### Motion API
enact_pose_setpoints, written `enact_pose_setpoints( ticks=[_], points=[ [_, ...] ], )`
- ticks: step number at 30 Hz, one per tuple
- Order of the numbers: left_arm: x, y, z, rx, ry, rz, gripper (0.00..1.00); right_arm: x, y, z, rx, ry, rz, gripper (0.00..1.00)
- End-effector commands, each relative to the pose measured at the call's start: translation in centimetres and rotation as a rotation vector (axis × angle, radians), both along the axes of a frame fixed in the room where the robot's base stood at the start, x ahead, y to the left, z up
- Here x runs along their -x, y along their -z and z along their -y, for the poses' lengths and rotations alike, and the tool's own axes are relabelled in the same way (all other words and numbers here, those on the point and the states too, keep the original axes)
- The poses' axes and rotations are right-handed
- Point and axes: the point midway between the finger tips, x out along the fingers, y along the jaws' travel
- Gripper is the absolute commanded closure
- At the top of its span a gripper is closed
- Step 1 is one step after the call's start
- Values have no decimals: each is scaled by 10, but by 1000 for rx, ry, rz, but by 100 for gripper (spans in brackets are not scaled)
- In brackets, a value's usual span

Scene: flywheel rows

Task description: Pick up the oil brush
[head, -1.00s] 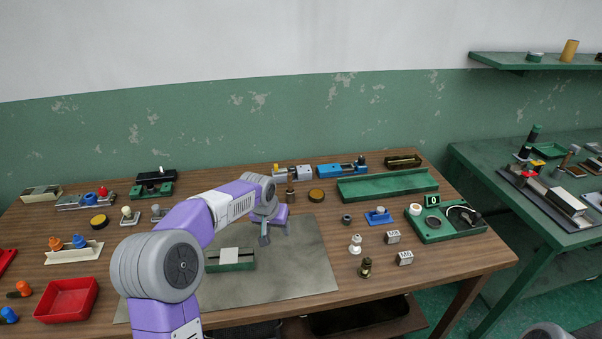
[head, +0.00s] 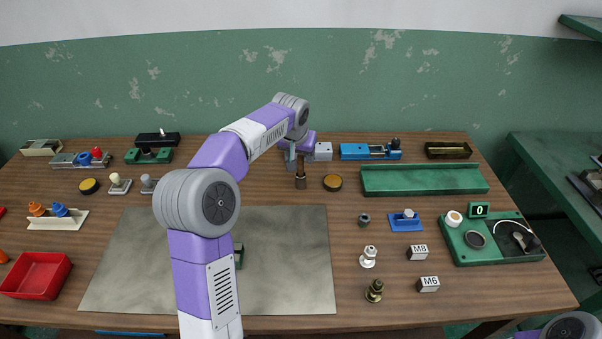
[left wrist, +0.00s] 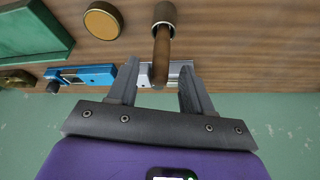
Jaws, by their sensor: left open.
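The oil brush (head: 300,170) stands upright at the back middle of the table, just beyond the grey mat. In the left wrist view its brown handle (left wrist: 162,48) points toward my gripper from a dark round holder or collar (left wrist: 165,12). My left gripper (head: 291,156) is at the brush's upper end. In the left wrist view the left gripper (left wrist: 159,72) is open, and the handle's end appears between its two fingertips. No contact is visible. My right gripper is out of view; only part of my right arm shows at the lower right.
A round dark-yellow tin (head: 332,183) stands just right of the brush. A grey-silver block (head: 323,151) and a blue vise-like fixture (head: 370,151) lie behind. A long green tray (head: 425,180) is farther right. The grey mat (head: 290,270) is mostly clear.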

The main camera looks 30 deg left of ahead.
Motion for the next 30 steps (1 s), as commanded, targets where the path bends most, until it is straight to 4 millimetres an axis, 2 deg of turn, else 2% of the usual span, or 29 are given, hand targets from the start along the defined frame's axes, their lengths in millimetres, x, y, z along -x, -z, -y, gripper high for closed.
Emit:
enact_pose_setpoints(
  ticks=[1,3,11,21,30],
  points=[
    [-3,12,-1,1,0,-2,50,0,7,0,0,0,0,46],
    [-7,20,-1,1,0,-1,50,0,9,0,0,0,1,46],
    [-9,21,-2,1,-1,2,50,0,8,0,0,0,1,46],
    [-9,21,-2,1,-1,1,100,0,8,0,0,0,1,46],
    [-9,17,-2,1,-1,2,100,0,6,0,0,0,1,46]
  ],
)
